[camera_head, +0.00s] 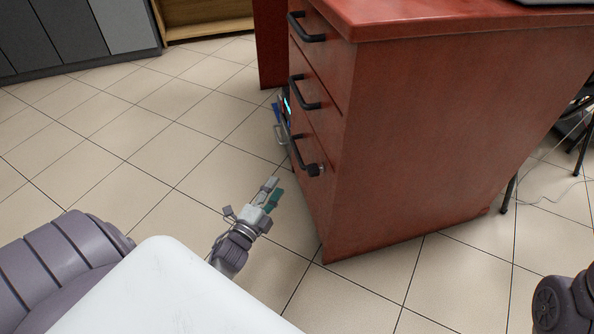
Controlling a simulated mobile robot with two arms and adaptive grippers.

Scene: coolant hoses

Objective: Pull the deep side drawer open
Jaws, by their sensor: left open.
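The deep side drawer (314,198) is the lowest of three in the red desk pedestal. Its front looks flush with the cabinet. Its black bar handle (301,152) is on the upper part of the front, with a dark round piece (316,169) at the handle's near end. My left gripper (271,190) is open and empty, low over the floor. It is to the left of the drawer and below its handle, apart from both. Part of my right arm shows at the lower right corner, with its gripper out of view.
Two upper drawers have black handles (307,28) and (304,93). A blue and black object (280,115) is partly hidden behind the pedestal's drawer side. Grey cabinets (75,35) stand at the back left. A chair leg (510,192) is at the right. The tiled floor (150,125) to the left is clear.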

